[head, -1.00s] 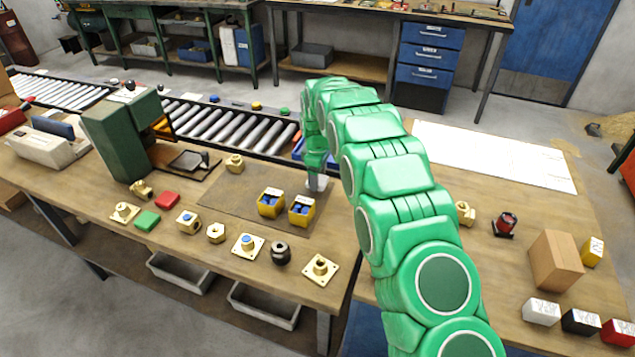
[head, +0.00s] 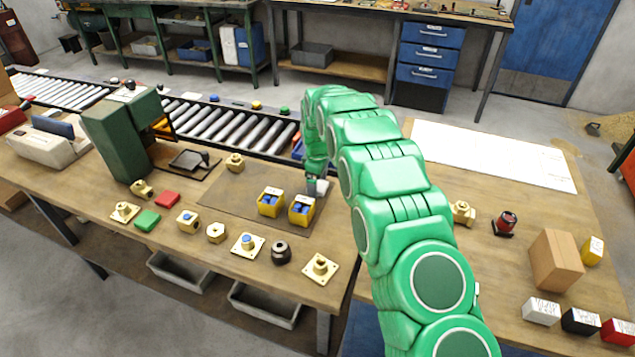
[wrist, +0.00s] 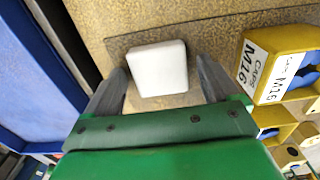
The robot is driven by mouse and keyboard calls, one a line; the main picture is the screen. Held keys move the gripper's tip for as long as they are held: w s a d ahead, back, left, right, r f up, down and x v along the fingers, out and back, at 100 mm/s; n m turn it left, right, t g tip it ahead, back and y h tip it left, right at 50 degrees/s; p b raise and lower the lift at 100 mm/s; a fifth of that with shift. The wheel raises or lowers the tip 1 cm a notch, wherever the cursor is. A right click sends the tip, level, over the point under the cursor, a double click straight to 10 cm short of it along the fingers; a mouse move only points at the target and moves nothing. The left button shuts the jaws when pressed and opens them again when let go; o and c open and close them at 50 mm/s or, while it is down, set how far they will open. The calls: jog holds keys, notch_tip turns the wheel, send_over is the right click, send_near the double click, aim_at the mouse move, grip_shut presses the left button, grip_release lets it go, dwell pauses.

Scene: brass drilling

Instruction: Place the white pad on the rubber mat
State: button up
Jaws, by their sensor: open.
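The white pad (wrist: 157,69) lies flat, close to the edge of the brown rubber mat (wrist: 205,29). In the head view the pad (head: 323,187) shows at the right end of the mat (head: 232,191), partly hidden by my gripper (head: 312,188). In the wrist view my gripper (wrist: 163,66) is open. Its two fingers stand on either side of the pad, with a gap visible on the right. I cannot tell whether the left finger touches it.
Two yellow bins (head: 270,203) (head: 302,211) with blue contents stand on the mat close to my gripper. A blue container (wrist: 40,75) is to the left in the wrist view. Several brass parts line the front of the table. A roller conveyor (head: 225,122) runs behind.

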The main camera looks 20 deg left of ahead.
notch_tip(320, 180, up, 12)
jog(key=shift+r, duration=0.15)
dwell(0.5)
